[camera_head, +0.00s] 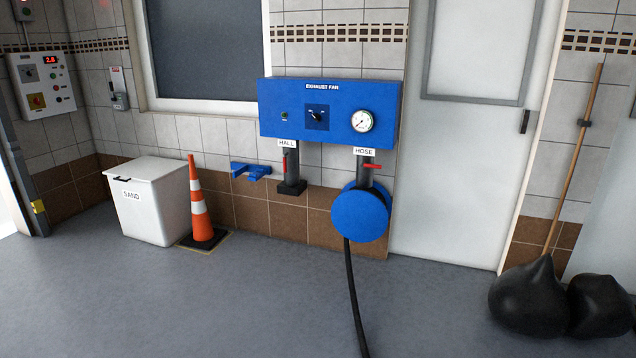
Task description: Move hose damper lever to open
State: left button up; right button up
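A blue exhaust fan box (330,112) is mounted on the tiled wall in the middle of the head view, with a dial knob (317,116) and a round gauge (362,121). Below it, a grey pipe labelled HOSE (364,151) carries a small red lever (373,166), which sticks out roughly horizontally, across the pipe. The pipe runs down to a round blue hose reel (360,214). To the left, the pipe labelled HALL (287,143) has a red lever (285,164) that stands upright along the pipe. Neither of my grippers is in view.
A black hose (352,290) hangs from the reel onto the floor. A white sand bin (160,205) and an orange cone (200,205) stand left. Black bags (530,297) and a wooden pole (575,155) are right, beyond a white door (460,150). The grey floor (250,300) in front is mostly clear.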

aim_at(363, 164)
jog(key=i, duration=1.95)
